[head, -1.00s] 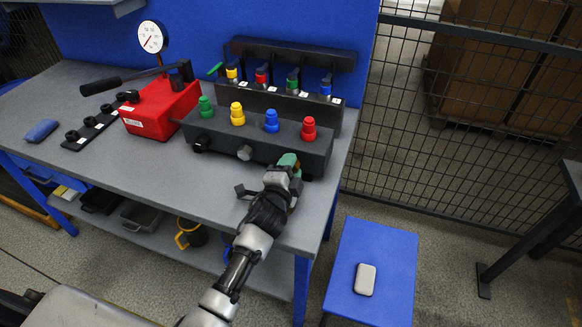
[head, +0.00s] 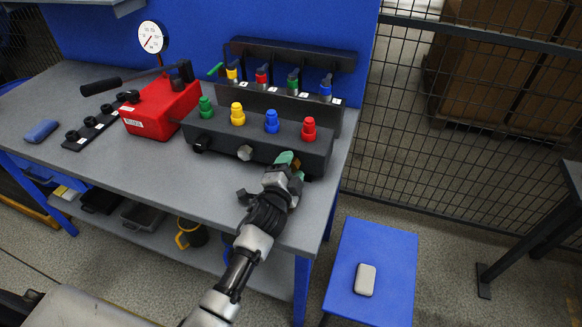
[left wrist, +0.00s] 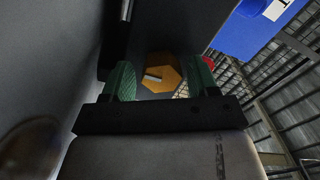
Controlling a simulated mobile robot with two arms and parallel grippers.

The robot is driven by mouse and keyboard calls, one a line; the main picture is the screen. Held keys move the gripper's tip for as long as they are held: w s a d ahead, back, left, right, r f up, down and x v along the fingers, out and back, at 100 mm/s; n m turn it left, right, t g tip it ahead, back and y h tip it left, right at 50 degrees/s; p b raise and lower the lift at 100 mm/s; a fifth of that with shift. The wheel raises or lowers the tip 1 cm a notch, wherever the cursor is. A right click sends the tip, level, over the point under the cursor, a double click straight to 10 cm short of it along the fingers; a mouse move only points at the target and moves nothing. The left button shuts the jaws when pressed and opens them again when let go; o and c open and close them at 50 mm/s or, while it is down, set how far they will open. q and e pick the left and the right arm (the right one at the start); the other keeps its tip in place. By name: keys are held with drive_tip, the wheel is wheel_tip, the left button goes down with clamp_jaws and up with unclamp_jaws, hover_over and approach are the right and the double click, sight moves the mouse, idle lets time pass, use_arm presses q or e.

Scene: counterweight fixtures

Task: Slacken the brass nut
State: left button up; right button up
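The brass nut (left wrist: 171,82) shows in the left wrist view as a hexagon with a pale slot-like mark at its middle. It sits between the two green fingertips of my left gripper (left wrist: 160,82), with visible gaps on both sides. In the head view, a small bit of the nut (head: 296,163) shows at the front right of the dark manifold block (head: 262,147), beside the green fingertip of my left gripper (head: 287,160). The gripper hides most of it there. The left gripper is open. My right gripper is not in view.
The block carries green, yellow, blue and red caps and, on its front, a silver hex fitting (head: 245,153) and a black one (head: 201,145). A red pump (head: 160,108) with gauge stands left. A blue stool (head: 385,245) stands at the bench's right.

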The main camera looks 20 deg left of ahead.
use_arm(q)
drive_tip(key=shift+o, duration=0.3)
drive_tip(key=shift+s, duration=0.1)
drive_tip(key=s, duration=0.5)
drive_tip(key=s+b, duration=0.1)
drive_tip(key=s, duration=0.4)
drive_tip(key=shift+s+a, duration=0.2)
drive_tip(key=shift+s, duration=0.1)
drive_tip(key=shift+s, duration=0.1)
